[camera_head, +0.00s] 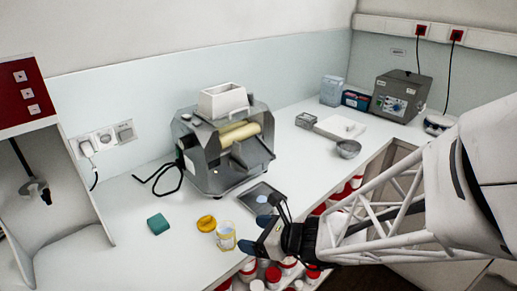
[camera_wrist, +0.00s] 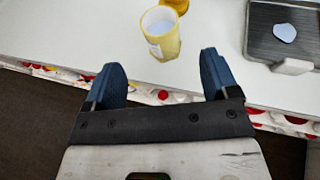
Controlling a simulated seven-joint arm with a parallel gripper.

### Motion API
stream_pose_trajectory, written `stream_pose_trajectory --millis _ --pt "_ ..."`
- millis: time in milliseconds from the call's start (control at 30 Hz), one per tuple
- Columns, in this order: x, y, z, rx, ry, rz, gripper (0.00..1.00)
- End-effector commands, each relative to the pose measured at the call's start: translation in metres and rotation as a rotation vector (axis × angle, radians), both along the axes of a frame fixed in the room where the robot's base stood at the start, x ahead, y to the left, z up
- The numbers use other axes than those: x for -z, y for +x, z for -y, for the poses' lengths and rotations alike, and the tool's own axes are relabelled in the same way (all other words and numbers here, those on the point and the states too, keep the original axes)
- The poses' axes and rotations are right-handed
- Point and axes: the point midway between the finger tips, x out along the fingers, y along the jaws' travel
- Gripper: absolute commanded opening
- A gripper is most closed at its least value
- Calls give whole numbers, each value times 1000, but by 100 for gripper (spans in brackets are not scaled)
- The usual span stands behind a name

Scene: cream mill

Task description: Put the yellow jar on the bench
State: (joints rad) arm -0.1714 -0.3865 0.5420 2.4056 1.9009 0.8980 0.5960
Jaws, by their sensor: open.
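The yellow jar (camera_head: 226,237) stands upright and without a lid on the white bench (camera_head: 138,258), near its front edge. In the wrist view the jar (camera_wrist: 162,36) shows a white inside and a pale label, a little beyond and between my fingertips. A yellow lid (camera_head: 206,223) lies on the bench beside the jar, partly cut off at the top of the wrist view. My gripper (camera_head: 257,235) is open and empty, just right of the jar in the head view. In the wrist view its blue fingers (camera_wrist: 163,72) are apart and do not touch the jar.
A dark tray (camera_head: 262,199) lies right of the jar, behind my gripper. A roller mill (camera_head: 225,145) stands behind. A teal block (camera_head: 158,224) lies left of the lid. Red and white containers (camera_head: 273,276) stand below the bench edge. The front left bench is clear.

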Motion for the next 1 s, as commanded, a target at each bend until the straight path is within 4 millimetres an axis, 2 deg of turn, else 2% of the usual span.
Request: stream_pose_trajectory --millis 300,1000 --pt "-6 -7 13 0 0 1 81" --pt "-7 -8 15 -1 -1 0 81"
